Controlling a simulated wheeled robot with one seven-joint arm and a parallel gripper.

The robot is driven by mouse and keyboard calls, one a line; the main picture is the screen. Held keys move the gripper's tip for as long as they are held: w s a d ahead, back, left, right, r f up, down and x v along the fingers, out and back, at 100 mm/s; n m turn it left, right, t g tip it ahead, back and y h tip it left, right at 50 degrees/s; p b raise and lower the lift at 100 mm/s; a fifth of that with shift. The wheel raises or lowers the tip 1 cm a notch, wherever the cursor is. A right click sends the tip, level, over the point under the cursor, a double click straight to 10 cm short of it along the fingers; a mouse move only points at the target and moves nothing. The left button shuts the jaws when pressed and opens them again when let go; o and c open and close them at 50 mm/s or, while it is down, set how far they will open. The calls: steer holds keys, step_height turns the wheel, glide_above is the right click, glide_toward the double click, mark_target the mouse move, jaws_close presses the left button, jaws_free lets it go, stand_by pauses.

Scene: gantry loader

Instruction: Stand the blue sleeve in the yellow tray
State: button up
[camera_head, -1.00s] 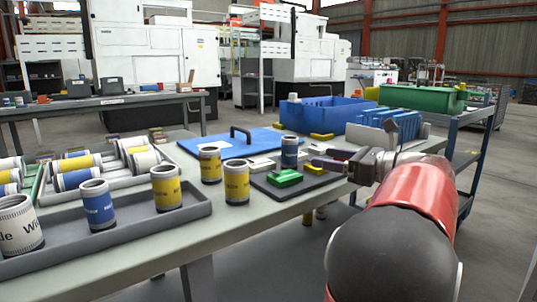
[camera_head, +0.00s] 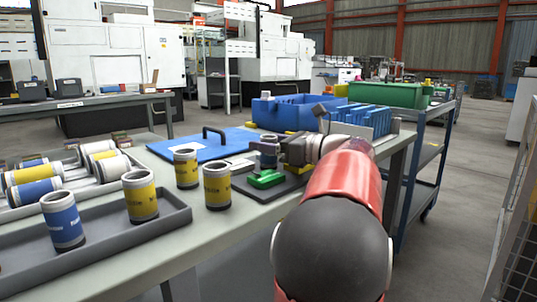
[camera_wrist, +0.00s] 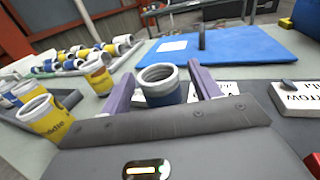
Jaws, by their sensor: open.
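A blue sleeve (camera_head: 269,155) with a pale rim stands upright on a dark plate (camera_head: 243,185) on the bench. My gripper (camera_head: 284,150) is beside it in the head view. In the wrist view the blue sleeve (camera_wrist: 161,92) stands between the two purple fingers of my gripper (camera_wrist: 160,80), which are open around it. Contact cannot be told. Another blue sleeve (camera_head: 62,222) stands in a long grey tray (camera_head: 177,207). No yellow-coloured tray can be made out in either view.
Yellow sleeves (camera_head: 186,168) (camera_head: 217,187) stand on the bench left of the plate, and another (camera_head: 140,198) in the grey tray. A green block (camera_head: 266,179) lies on the plate. A blue board (camera_head: 195,146) with a black handle and a blue bin (camera_head: 290,112) lie behind.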

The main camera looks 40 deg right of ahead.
steer(key=c, duration=1.2)
steer(key=shift+c, duration=0.7)
steer(key=shift+r, duration=0.15)
